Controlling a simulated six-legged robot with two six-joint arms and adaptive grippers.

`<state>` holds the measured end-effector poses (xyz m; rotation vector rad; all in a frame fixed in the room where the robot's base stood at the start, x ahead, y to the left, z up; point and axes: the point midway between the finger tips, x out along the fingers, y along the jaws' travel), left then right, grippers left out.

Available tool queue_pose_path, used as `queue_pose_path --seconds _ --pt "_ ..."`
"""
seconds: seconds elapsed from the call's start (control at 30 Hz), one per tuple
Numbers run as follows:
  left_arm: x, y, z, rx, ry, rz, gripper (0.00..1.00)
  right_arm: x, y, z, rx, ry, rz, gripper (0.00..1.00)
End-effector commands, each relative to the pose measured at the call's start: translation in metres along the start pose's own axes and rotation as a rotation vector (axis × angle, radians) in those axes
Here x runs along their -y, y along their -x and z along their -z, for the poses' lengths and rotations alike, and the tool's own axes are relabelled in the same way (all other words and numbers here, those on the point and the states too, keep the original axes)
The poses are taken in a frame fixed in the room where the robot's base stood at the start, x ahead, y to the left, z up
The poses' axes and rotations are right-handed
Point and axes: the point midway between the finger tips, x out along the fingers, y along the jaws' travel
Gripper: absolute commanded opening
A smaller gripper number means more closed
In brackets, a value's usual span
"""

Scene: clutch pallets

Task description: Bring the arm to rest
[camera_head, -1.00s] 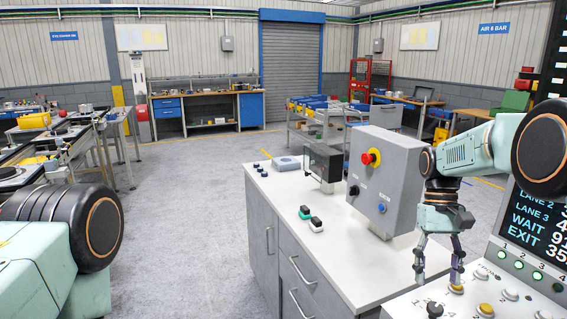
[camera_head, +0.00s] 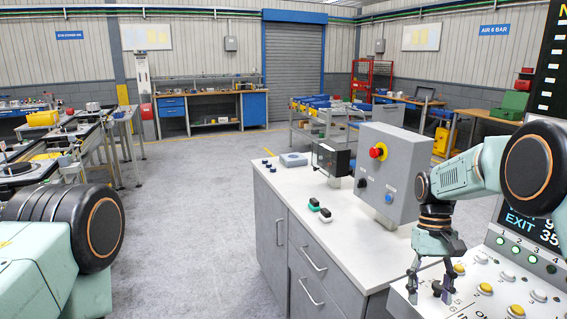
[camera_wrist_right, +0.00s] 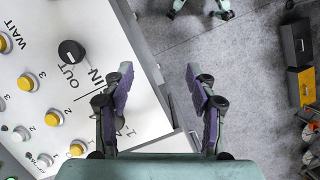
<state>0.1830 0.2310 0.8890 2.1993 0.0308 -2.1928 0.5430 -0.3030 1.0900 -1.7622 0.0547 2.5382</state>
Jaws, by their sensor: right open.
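My right gripper (camera_head: 428,296) is open in the head view, pointing down at the near left corner of the sloped button panel (camera_head: 412,277). Nothing is between its fingers. The wrist view also shows the right gripper (camera_wrist_right: 158,78) open and empty, its fingers spread beside the panel's edge, with grey floor below. A black knob (camera_wrist_right: 71,53) marked IN and OUT is left of the fingers. Whether a finger touches the panel cannot be told. My left gripper is out of sight; only part of that arm shows at lower left.
A white-topped cabinet (camera_head: 295,185) with a grey control box (camera_head: 395,170) stands left of the right arm. Yellow and white buttons (camera_head: 486,289) cover the panel. Workbenches (camera_head: 205,92) line the back wall. Open floor (camera_head: 190,210) lies left of the cabinet.

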Motion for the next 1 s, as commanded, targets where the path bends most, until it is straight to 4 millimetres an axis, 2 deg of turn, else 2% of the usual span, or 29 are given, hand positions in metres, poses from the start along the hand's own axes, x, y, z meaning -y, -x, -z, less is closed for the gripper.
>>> queue_pose_path --seconds 0.03,0.27,0.47,0.6,0.7,0.83,1.0 --pt "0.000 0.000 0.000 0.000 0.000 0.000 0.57 0.002 -0.015 0.000 -0.001 0.003 0.000 0.57" --pt "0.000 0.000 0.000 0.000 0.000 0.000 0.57 0.015 -0.083 -0.003 -0.043 0.018 0.003 0.57" --pt "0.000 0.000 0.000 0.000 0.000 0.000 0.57 0.032 -0.168 -0.028 -0.096 0.032 0.008 0.57" --pt "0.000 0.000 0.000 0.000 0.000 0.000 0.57 0.043 -0.224 -0.060 -0.144 0.035 0.013 0.57" --pt "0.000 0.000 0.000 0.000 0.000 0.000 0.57 0.049 -0.257 -0.090 -0.176 0.035 0.016 0.57" --pt "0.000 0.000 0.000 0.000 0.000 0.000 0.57 0.055 -0.290 -0.133 -0.219 0.034 0.016 0.57" --pt "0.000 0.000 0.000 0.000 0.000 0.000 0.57 0.058 -0.314 -0.191 -0.272 0.028 0.013 0.57"
